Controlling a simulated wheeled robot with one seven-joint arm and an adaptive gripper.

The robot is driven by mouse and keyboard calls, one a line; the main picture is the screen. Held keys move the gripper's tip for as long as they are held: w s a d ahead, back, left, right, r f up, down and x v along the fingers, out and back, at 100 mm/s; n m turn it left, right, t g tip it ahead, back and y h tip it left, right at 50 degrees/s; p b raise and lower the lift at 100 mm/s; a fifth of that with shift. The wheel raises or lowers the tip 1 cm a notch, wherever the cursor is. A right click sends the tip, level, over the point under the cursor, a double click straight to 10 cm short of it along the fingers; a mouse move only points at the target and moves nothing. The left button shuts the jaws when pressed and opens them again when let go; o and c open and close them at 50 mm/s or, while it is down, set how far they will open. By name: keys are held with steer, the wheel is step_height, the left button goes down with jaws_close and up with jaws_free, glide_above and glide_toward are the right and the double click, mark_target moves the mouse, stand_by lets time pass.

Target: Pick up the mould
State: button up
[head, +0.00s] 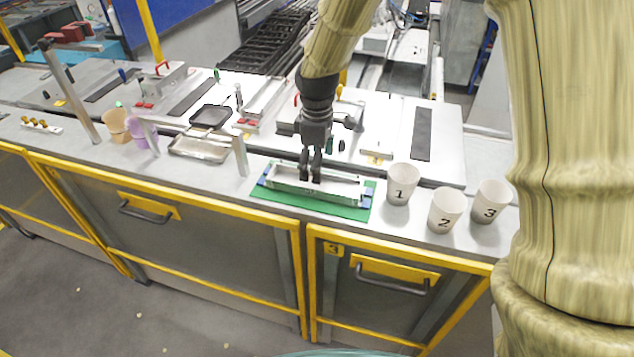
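The mould appears to be the long, narrow, light metal trough (342,196) with blue pieces near its ends. It lies on a green mat (300,203) at the front of the worktop. My gripper (311,177) points down over the left-middle part of the trough, and its two dark fingertips reach down to it. A narrow gap shows between the fingers. The fingers hide a little of the trough, and I cannot tell whether they touch or grip it. The trough appears to rest flat on the mat.
Three white cups numbered 1 (401,184), 2 (444,211) and 3 (490,203) stand close right of the mat. A metal tray (200,149) and an upright metal post (240,155) are to the left. Yellow-framed cabinets (170,240) lie below the worktop edge.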

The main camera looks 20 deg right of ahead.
mark_target(317, 186)
steer(key=w+f, duration=0.2)
steer(key=shift+f, duration=0.35)
steer(key=shift+s+d+f+p, duration=0.1)
steer(key=shift+s+f+p, duration=0.5)
steer(key=shift+p, duration=0.4)
steer(key=f, duration=0.1)
steer(key=f+p, duration=0.1)
steer(key=shift+w+f, duration=0.25)
steer(key=shift+f, duration=0.1)
steer(key=shift+s+f, duration=0.25)
steer(key=shift+f, duration=0.05)
steer(key=shift+w, duration=0.1)
steer(key=shift+w, duration=0.1)
steer(key=c, duration=1.9)
steer(key=shift+o, duration=0.2)
steer(key=shift+r, duration=0.1)
step_height(317, 186, up, 10)
steer(key=b, duration=0.3)
steer(key=shift+b, duration=0.3)
